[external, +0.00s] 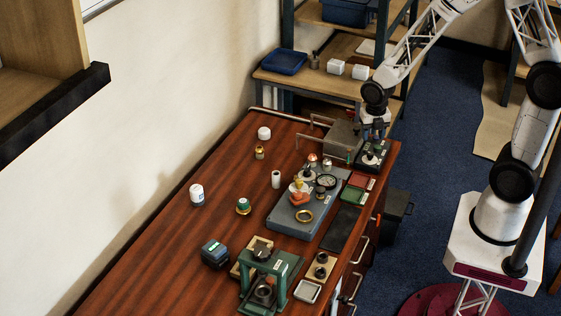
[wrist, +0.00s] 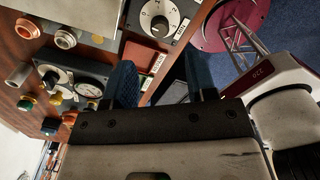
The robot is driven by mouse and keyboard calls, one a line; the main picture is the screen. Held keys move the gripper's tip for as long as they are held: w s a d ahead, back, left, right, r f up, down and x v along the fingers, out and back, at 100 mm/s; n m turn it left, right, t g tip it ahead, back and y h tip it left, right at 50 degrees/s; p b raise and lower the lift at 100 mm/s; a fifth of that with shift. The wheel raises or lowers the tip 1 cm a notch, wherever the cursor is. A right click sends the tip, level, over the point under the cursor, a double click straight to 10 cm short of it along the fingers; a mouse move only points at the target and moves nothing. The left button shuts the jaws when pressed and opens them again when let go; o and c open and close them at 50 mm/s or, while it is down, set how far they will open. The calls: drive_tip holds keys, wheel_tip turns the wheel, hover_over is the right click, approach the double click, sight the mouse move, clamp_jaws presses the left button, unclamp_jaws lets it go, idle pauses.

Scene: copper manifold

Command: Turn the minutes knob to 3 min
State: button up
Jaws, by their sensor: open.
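The minutes knob (wrist: 160,26) is a round black knob on a white dial face with printed numbers, beside a MIN label (wrist: 181,29), at the top of the wrist view. Its pointer setting is too small to tell surely. In the external view the dark knob unit (external: 372,158) sits at the right far corner of the table. My gripper (external: 376,134) is above and close to this unit. In the wrist view my two blue fingers (wrist: 162,72) are spread apart with nothing between them, and the knob lies beyond their tips, apart from them.
A grey manifold plate (external: 283,222) with a gauge (external: 326,181) and copper fittings stands nearby. A grey box (external: 343,137) is just left of my gripper. Red (external: 359,179) and green (external: 353,195) trays lie in front of the knob unit. A green press frame (external: 270,268) stands nearer the camera.

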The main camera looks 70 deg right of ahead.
sight(371, 153)
drive_tip(key=shift+f, duration=0.1)
drive_tip(key=shift+f, duration=3.8)
drive_tip(key=shift+c, duration=0.5)
drive_tip(key=c, duration=0.8)
drive_tip(key=shift+c, duration=0.2)
